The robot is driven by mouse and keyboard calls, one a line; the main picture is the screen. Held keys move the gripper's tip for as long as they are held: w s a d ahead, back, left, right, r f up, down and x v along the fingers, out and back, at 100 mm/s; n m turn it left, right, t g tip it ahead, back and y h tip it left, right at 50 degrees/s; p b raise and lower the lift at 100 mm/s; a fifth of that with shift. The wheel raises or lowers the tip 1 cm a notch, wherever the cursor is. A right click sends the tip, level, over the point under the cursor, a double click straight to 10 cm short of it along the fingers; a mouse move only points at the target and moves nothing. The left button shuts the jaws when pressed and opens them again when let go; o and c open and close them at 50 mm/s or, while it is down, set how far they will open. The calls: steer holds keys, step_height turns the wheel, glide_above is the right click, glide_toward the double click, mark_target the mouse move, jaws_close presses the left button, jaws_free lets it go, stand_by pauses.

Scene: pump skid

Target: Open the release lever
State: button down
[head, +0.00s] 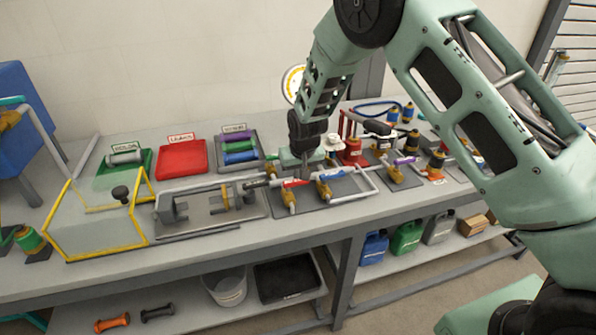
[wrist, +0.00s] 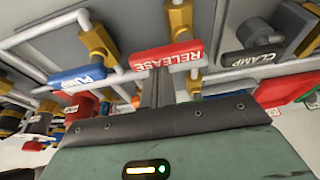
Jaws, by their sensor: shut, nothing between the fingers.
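The red release lever (wrist: 166,55) lies crosswise in the wrist view, with its label upside down. It is mounted by a brass valve body (wrist: 180,20) on grey pipes. In the head view the red release lever (head: 294,183) is small, on the skid plate near the bench front. My gripper (wrist: 157,78) is shut and empty, its fingers at the middle of the release lever's near edge. Whether they touch it I cannot tell. In the head view my gripper (head: 305,172) points down, just behind and right of the lever.
The blue pump lever (wrist: 84,77) and the black clamp lever (wrist: 254,57) flank the release lever. In the head view a yellow-edged guard (head: 95,255), a red tray (head: 182,172) and a green tray stand left. More valves and pipes crowd the right.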

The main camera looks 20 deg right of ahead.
steer(key=shift+s+m, duration=0.25)
steer(key=shift+m, duration=0.35)
steer(key=shift+s+d+m+h, duration=0.1)
steer(key=shift+s+m+h, duration=0.15)
steer(key=shift+m, duration=0.35)
steer(key=shift+s+m+h, duration=0.15)
steer(key=shift+m+h, duration=0.2)
steer(key=shift+m, duration=0.25)
steer(key=m, duration=0.1)
steer(key=s+m+p, duration=0.1)
steer(key=m, duration=0.1)
steer(key=m+g+h, duration=0.1)
steer(key=shift+s+r+m, duration=0.1)
steer(key=shift+s+m, duration=0.15)
steer(key=shift+m, duration=0.05)
steer(key=m, duration=0.2)
steer(key=s+m+h+p, duration=0.1)
steer(key=shift+a+m+g, duration=0.3)
steer(key=shift+g, duration=0.1)
steer(key=m, duration=0.1)
steer(key=s+m+g, duration=0.1)
steer(key=m, duration=0.1)
steer(key=shift+a, duration=0.35)
steer(key=shift+h, duration=0.3)
steer(key=shift+w, duration=0.1)
